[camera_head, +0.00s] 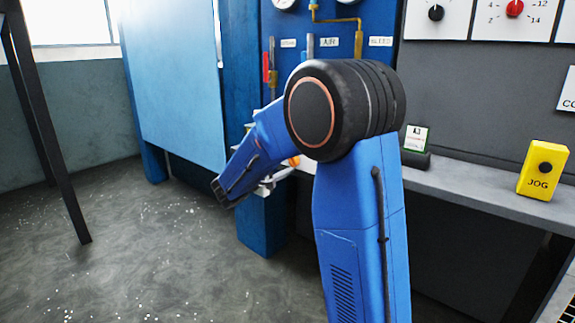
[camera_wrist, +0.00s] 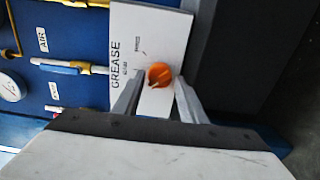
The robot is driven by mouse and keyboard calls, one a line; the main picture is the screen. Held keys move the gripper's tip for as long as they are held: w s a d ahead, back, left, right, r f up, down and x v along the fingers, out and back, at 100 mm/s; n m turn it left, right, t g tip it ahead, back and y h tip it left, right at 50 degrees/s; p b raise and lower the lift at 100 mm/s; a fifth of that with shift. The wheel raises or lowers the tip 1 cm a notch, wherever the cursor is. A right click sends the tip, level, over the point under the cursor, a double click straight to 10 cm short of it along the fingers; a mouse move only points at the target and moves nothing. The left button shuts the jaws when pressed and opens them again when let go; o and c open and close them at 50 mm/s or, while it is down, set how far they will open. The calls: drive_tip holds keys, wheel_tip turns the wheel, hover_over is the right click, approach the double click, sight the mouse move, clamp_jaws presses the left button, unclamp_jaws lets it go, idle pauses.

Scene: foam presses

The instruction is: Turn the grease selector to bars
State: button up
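The grease selector is an orange round knob (camera_wrist: 160,75) on a white panel (camera_wrist: 172,32) marked GREASE, seen sideways in the wrist view. Two smaller labels on the panel are too blurred to read, and I cannot tell which one the knob points to. My gripper (camera_wrist: 158,88) is open, one finger to each side below the knob, with the knob just beyond and between the fingertips. I see no finger closed on it. In the head view my arm hides most of the panel; a bit of the orange knob (camera_head: 294,161) shows beside my gripper (camera_head: 268,184).
Blue panel with AIR-labelled pipe and valve handles (camera_wrist: 68,67) lies left of the grease panel. In the head view, a grey ledge (camera_head: 460,185) carries a yellow JOG box (camera_head: 543,171) and a small dark stand with a card (camera_head: 416,140). The floor at left is open.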

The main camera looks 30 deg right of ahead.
drive_tip(key=shift+o, duration=0.5)
drive_tip(key=v, duration=1.7)
drive_tip(key=shift+a, duration=0.2)
drive_tip(key=shift+s, duration=0.1)
drive_tip(key=s+d+f+m+g+y, duration=0.1)
drive_tip(key=s+d+f+g+y, duration=0.25)
drive_tip(key=s, duration=0.65)
drive_tip(key=s+d+f+m+g+y, duration=0.15)
drive_tip(key=s+d+y, duration=0.3)
drive_tip(key=s, duration=0.55)
drive_tip(key=s+a+f+m+t+y, duration=0.1)
drive_tip(key=s+a+f+t+y, duration=0.2)
drive_tip(key=s+a+y, duration=0.6)
drive_tip(key=s+a+f, duration=0.1)
drive_tip(key=s+f, duration=0.1)
drive_tip(key=s, duration=0.3)
drive_tip(key=shift+m+t, duration=0.3)
drive_tip(key=shift+m, duration=0.05)
